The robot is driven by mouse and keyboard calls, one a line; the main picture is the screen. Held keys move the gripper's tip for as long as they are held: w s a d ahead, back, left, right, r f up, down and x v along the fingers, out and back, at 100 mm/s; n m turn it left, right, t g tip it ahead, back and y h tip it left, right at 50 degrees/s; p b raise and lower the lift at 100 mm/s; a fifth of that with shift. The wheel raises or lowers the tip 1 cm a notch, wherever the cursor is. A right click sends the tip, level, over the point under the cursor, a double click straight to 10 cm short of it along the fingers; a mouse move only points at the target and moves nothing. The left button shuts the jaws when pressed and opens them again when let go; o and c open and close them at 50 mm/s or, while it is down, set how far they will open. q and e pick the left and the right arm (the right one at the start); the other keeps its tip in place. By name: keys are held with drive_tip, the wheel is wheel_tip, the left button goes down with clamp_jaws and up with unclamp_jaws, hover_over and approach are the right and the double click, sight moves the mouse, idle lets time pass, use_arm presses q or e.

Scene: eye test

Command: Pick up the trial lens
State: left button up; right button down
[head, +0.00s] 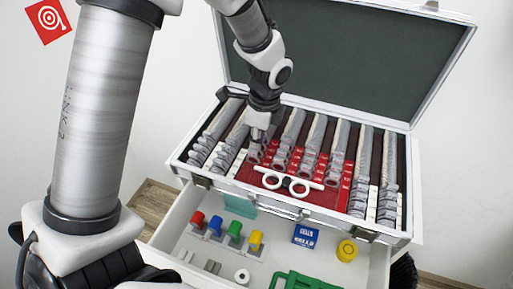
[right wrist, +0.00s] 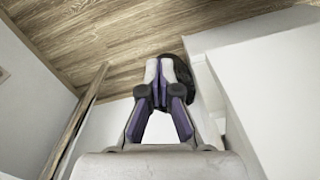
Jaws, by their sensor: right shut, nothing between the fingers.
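Trial lenses stand in several slanted rows in the open lens case (head: 290,207) in the head view; one row (head: 292,135) is just right of my left gripper. I cannot tell one lens apart as the trial lens. My left gripper (head: 257,138) points down at the left-middle of the rows, over or among the lenses. Its fingertips are small and merge with the lenses, so I cannot tell whether it is open or touches one. In the right wrist view my right gripper (right wrist: 165,68) is shut and empty, away from the case.
A white trial frame (head: 283,182) lies on the red front part of the case. Below, an open drawer (head: 190,262) holds coloured pieces, a blue box (head: 305,236), a yellow round item (head: 347,250) and a green tray (head: 305,281). A white panel (right wrist: 275,95) stands right of my right gripper.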

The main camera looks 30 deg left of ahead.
use_arm(q)
drive_tip(key=shift+w+a+f, duration=0.1)
drive_tip(key=shift+a+f, duration=0.05)
drive_tip(key=shift+f, duration=0.4)
drive_tip(key=shift+w+a+f, duration=0.1)
drive_tip(key=shift+f, duration=0.4)
drive_tip(key=shift+s+d+r, duration=0.2)
drive_tip(key=shift+s, duration=0.05)
drive_tip(key=shift+c, duration=0.6)
clamp_jaws()
